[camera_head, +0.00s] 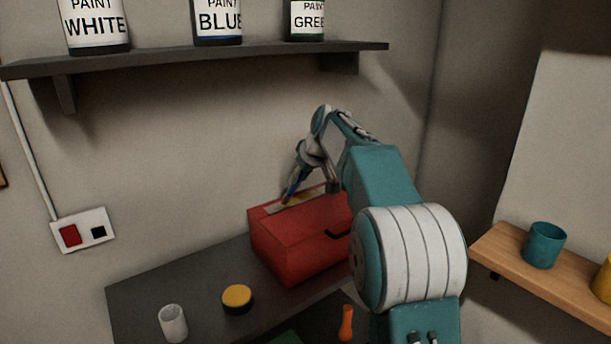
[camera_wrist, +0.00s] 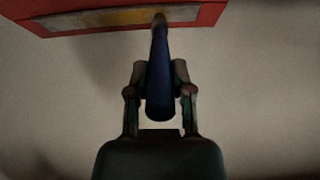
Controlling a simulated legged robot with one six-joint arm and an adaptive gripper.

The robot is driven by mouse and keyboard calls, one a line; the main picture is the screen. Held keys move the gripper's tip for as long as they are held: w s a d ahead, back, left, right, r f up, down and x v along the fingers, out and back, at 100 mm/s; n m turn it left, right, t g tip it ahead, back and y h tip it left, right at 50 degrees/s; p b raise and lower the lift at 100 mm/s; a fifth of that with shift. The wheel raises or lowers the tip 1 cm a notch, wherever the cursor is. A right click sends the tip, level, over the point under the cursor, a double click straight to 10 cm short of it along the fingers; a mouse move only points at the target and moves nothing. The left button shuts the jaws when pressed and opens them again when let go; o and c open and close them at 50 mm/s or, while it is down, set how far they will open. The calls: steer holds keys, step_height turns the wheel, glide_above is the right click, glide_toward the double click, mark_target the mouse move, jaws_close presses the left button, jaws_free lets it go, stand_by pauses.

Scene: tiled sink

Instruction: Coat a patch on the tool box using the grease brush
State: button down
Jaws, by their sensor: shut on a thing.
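The red tool box (camera_head: 290,246) stands on the dark bench against the wall. A grey strip (camera_head: 277,209) with a yellowish smear runs along its top. In the wrist view the smear (camera_wrist: 120,18) covers much of the strip. My gripper (camera_head: 296,180) is shut on the blue-handled grease brush (camera_wrist: 158,75), above the tool box. The brush's lower end (camera_head: 287,199) is at the strip and appears to touch it; its bristles are hard to make out. My arm hides the right part of the tool box.
A yellow-topped round tin (camera_head: 237,297) and a white cup (camera_head: 173,322) stand on the dark bench (camera_head: 135,295). An orange handle (camera_head: 346,322) lies near the front. A shelf (camera_head: 200,59) with paint cans hangs above. A wooden shelf at right holds a teal cup (camera_head: 544,246).

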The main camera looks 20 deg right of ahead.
steer(key=s+a, duration=0.2)
steer(key=a, duration=0.6)
steer(key=shift+s+a, duration=0.3)
steer(key=shift+s, duration=0.1)
stand_by(0.4)
steer(key=a, duration=0.1)
steer(key=s+a, duration=0.1)
steer(key=a, duration=0.1)
stand_by(0.3)
steer(key=shift+r, duration=0.1)
step_height(320, 180, up, 6)
stand_by(0.7)
steer(key=shift+r, duration=1.5)
